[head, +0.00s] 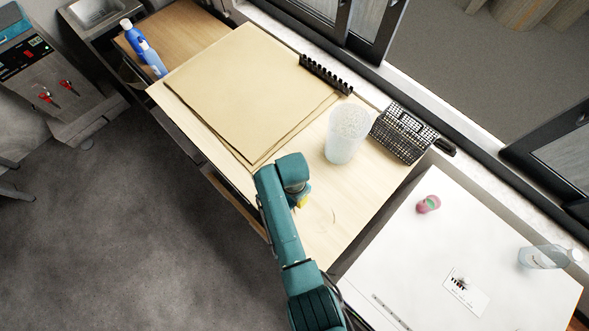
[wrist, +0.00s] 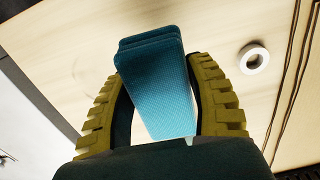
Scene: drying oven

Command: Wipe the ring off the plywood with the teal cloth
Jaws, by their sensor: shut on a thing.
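My gripper (head: 302,201) is over the bare pale plywood (head: 368,183); its yellow fingers also show in the wrist view (wrist: 160,72). It is shut on the folded teal cloth (wrist: 158,92), which sticks out beyond the fingertips. In the head view my arm hides the cloth. A faint thin curved mark (head: 333,216) lies on the plywood just right of my gripper and may be part of the ring; a full ring mark cannot be made out. I cannot tell whether the cloth touches the plywood.
Large tan sheets (head: 240,85), a translucent tub (head: 346,135), a black mesh basket (head: 403,133) and a black toothed strip (head: 326,74) lie farther back. A white surface (head: 420,255) is across a gap at right.

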